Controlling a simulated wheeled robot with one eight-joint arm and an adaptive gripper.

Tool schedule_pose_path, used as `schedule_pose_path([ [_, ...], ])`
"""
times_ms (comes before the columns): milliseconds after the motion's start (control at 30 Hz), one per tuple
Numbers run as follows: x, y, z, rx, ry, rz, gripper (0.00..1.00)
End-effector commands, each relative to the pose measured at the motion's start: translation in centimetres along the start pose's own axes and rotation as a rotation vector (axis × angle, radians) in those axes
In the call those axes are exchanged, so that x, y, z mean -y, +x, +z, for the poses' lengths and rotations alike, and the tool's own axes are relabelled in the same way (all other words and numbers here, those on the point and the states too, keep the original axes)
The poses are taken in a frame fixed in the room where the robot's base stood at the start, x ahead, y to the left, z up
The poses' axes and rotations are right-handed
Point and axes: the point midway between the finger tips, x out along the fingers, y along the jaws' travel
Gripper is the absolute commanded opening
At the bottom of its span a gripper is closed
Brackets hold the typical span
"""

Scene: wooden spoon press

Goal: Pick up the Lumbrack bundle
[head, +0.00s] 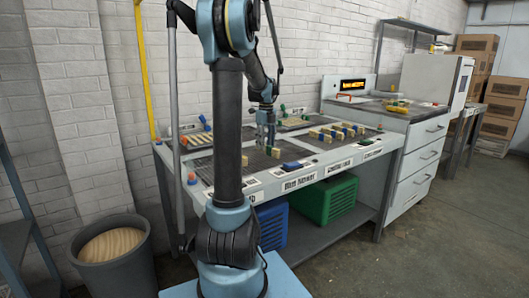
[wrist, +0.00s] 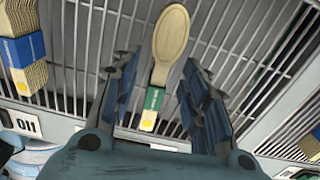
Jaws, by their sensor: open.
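My gripper (wrist: 160,85) is open, its two fingers spread on either side of a wooden spoon with a green, white and yellow band (wrist: 160,65). I cannot tell whether the fingers touch it. A wooden bundle with a blue, white and yellow band (wrist: 22,50) lies left of the fingers in the wrist view. No name is readable on either, so I cannot tell which is the Lumbrack bundle. In the head view my gripper (head: 266,142) hangs over the slatted bench top, with a small wooden piece (head: 276,153) close beside it.
Several banded wooden blocks (head: 337,131) stand on the bench to the right. Spoons (head: 196,139) lie in a rack at the left. A blue object (head: 292,165) lies near the labelled front edge. Blue and green crates (head: 330,200) sit below; a bin (head: 112,255) stands on the floor.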

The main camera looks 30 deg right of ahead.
Motion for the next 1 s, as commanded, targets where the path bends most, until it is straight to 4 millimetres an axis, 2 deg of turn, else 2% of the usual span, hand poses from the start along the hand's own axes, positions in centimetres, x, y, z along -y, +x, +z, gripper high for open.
schedule_pose_path([
  [100, 0.0, 1.6, 0.0, 0.0, 0.0, 0.0, 0.41],
  [200, 0.0, 2.3, 0.0, 0.0, 0.0, 0.0, 0.41],
  [467, 0.0, 2.6, 0.0, 0.0, -0.001, 0.0, 0.41],
  [500, 0.0, 2.6, 0.0, 0.0, -0.001, 0.0, 0.39],
  [667, -0.1, 2.6, 0.0, 0.0, -0.001, 0.0, 0.03],
  [700, -0.1, 2.6, 0.0, 0.0, -0.001, 0.0, 0.0],
  [1000, -0.2, 2.5, 0.1, 0.0, -0.003, 0.0, 0.0],
])
